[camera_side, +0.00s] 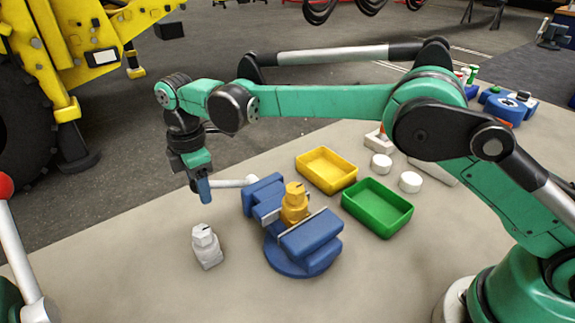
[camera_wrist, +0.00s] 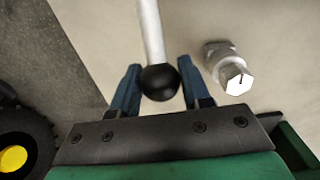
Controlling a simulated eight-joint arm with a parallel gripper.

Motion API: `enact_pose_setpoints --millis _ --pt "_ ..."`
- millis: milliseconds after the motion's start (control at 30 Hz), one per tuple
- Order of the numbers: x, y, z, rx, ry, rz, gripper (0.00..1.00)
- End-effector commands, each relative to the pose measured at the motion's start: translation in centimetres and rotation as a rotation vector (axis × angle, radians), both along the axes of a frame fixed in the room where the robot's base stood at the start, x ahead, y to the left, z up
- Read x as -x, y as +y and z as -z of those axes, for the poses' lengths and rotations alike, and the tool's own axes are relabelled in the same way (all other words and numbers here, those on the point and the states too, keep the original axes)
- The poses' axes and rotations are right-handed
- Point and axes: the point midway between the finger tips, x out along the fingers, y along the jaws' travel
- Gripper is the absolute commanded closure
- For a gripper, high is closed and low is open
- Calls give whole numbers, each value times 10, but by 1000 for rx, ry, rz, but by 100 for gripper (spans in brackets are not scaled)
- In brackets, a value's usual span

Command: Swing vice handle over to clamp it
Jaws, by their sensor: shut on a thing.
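The blue vice (camera_side: 305,239) stands on the table. A yellow part (camera_side: 295,204) sits upright between its jaws. The vice's light grey handle (camera_side: 234,183) sticks out to the left from the vice. My gripper (camera_side: 203,190) is at the handle's free end and points down. In the wrist view, the handle rod (camera_wrist: 151,35) ends in a black ball (camera_wrist: 160,82). The ball lies between the two blue fingers of my gripper (camera_wrist: 160,85). My gripper is shut on the handle's end. The side view hides the ball behind the fingers.
A grey-white fitting (camera_side: 206,247) stands on the table left of the vice; it also shows in the wrist view (camera_wrist: 230,70). A yellow tray (camera_side: 327,187) and a green tray (camera_side: 377,226) lie behind and right of the vice. White round parts (camera_side: 410,181) lie beyond.

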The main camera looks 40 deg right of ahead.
Motion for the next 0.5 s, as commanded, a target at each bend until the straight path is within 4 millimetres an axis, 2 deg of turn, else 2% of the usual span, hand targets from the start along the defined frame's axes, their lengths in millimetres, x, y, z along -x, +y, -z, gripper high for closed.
enact_pose_setpoints --millis 500 --pt "0 10 24 -1 0 -1 85"
